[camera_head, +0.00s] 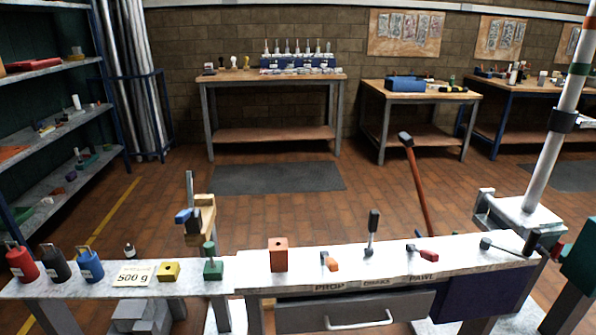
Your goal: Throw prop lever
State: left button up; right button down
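The prop lever (331,263) is a small lever with an orange handle on the white bench top, above a label reading PROP (329,288). Its handle lies low and points toward the front right. Right of it a lever with a dark handle (373,221) stands upright behind a middle label that is hard to read. Farther right a red-handled lever (427,256) lies low behind the PAWL label (423,278). Neither of my grippers shows in the head view.
An orange block (278,255) stands left of the prop lever. A green piece (212,264), a yellow block (168,271), a 500 g card (133,275) and coloured weights (89,266) line the left side. A drawer (350,312) sits below. A long red-brown handle (417,190) rises behind the bench.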

aim_at(330, 263)
jog(key=z, duration=0.4)
jog(key=k, duration=1.05)
jog(key=u, duration=0.25)
jog(key=i, duration=0.65)
jog(key=z, duration=0.15)
